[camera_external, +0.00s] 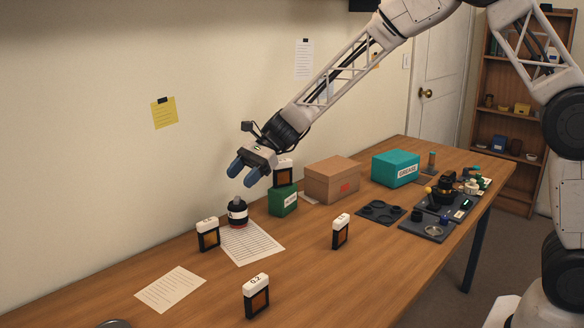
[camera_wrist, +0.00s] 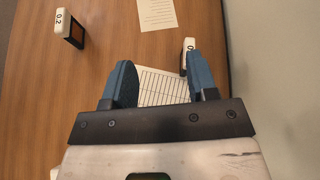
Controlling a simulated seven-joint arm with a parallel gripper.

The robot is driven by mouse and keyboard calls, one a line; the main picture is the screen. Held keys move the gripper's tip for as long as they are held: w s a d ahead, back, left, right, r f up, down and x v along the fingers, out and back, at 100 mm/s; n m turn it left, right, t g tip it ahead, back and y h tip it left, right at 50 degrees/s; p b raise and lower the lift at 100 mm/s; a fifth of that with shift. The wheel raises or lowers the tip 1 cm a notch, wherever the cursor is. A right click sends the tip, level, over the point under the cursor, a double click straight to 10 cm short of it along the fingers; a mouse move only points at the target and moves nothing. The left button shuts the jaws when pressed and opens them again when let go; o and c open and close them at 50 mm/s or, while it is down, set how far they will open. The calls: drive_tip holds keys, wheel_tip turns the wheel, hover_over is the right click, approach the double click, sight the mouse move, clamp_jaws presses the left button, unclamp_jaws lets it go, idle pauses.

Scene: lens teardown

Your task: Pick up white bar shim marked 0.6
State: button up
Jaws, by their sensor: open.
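Several dark upright frames with orange-brown panes carry white bars on top. One, marked 0.2 (camera_external: 256,279), stands at the front and also shows in the wrist view (camera_wrist: 61,19). Another frame (camera_external: 208,222) stands left of the paper sheet, one (camera_external: 341,219) stands right of the middle, and one (camera_external: 283,176) is at the green box, partly behind my gripper. I cannot read 0.6 on any bar. My gripper (camera_external: 244,173) is open and empty above the table. In the wrist view, a bar starting with 0 (camera_wrist: 188,44) is partly hidden beside the right finger.
A black bottle (camera_external: 237,214) with a white band stands below my gripper by a lined sheet (camera_external: 253,245). A green box (camera_external: 283,203), a cardboard box (camera_external: 332,179) and a teal box (camera_external: 396,167) stand toward the back. Dark trays (camera_external: 381,213) with parts lie right. The front-right table is clear.

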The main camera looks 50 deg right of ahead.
sight(217, 218)
drive_tip(key=w+a+f+m+y, duration=0.1)
drive_tip(key=w+a+f+m, duration=0.1)
drive_tip(key=w+a+f, duration=0.2)
drive_tip(key=shift+w+f+m+t, duration=0.35)
drive_tip(key=shift+w+f, duration=0.35)
drive_tip(key=shift+w, duration=0.25)
drive_tip(key=shift+d, duration=0.1)
drive_tip(key=shift+f, duration=3.5)
drive_tip(key=shift+y, duration=0.3)
drive_tip(key=shift+x, duration=2.5)
